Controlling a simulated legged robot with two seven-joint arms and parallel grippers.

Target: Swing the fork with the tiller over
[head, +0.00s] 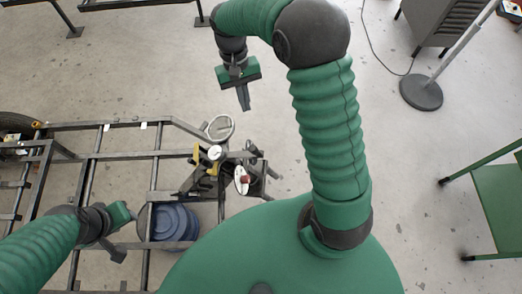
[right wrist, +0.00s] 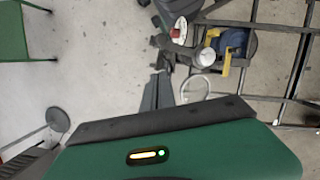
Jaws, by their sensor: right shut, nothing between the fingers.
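The fork assembly (head: 215,170), a cluster of dark bars with yellow parts, sits at the right end of a dark metal frame (head: 155,180). A pale round ring (head: 220,127) stands at its far side; I cannot tell which bar is the tiller. The assembly also shows at the top of the right wrist view (right wrist: 205,45). My right gripper (head: 245,105) is shut and empty, beyond and slightly right of the ring, apart from it. Its fingers show in the right wrist view (right wrist: 157,90), left of the ring (right wrist: 195,87). My left gripper (head: 122,235) is over the frame's near part; its fingers are unclear.
A blue round container (head: 170,222) sits within the frame, near the assembly. A green table (head: 498,195) stands at the right. A round-based stand (head: 421,93) and a grey cabinet (head: 445,22) are at the back right. Floor right of the assembly is clear.

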